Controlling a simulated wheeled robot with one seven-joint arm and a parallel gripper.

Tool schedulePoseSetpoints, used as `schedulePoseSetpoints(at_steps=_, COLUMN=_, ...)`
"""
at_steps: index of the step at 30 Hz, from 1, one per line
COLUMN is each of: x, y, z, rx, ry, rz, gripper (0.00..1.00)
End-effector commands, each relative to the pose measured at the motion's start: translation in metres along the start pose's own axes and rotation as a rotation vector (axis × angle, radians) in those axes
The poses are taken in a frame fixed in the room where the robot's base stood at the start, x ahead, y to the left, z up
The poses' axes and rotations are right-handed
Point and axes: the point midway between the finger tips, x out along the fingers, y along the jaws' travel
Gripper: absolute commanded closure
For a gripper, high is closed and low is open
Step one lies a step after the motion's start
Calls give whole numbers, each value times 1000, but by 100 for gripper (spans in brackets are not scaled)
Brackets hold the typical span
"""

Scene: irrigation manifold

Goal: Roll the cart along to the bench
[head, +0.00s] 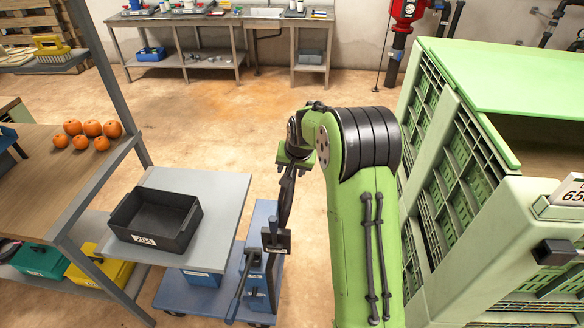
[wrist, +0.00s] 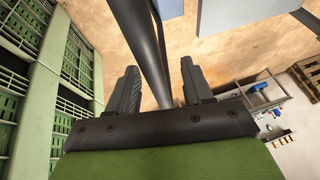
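My gripper (head: 290,172) is at the bar's upper end. In the wrist view my gripper (wrist: 160,75) has its fingers apart, with the handle bar (wrist: 147,45) running between them and gaps showing on both sides. The bench (head: 188,20) stands against the back wall, with a sink and small items on top.
A shelf rack (head: 75,235) with oranges (head: 92,128) and coloured bins stands close at the cart's left. Green crates (head: 460,150) stand close on the right. Open floor (head: 215,105) lies between the cart and the bench. A red pump (head: 405,12) stands at the back right.

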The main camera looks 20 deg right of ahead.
Motion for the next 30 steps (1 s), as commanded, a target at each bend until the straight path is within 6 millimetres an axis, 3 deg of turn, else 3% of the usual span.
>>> schedulePoseSetpoints(at_steps=4, x=-3, y=1, z=-1, rx=1, ry=2, rz=1, gripper=49)
schedulePoseSetpoints(at_steps=7, x=-18, y=1, z=-2, rx=1, ry=4, rz=1, gripper=49)
schedulePoseSetpoints(at_steps=18, x=-121, y=0, z=-2, rx=0, ry=6, rz=-1, gripper=49)
schedulePoseSetpoints(at_steps=21, x=-142, y=0, z=-1, rx=1, ry=3, rz=0, gripper=49)
schedulePoseSetpoints(at_steps=25, x=-155, y=0, z=0, rx=0, ry=1, rz=0, gripper=49)
schedulePoseSetpoints(at_steps=30, x=-158, y=0, z=0, rx=0, ry=0, rz=0, gripper=49)
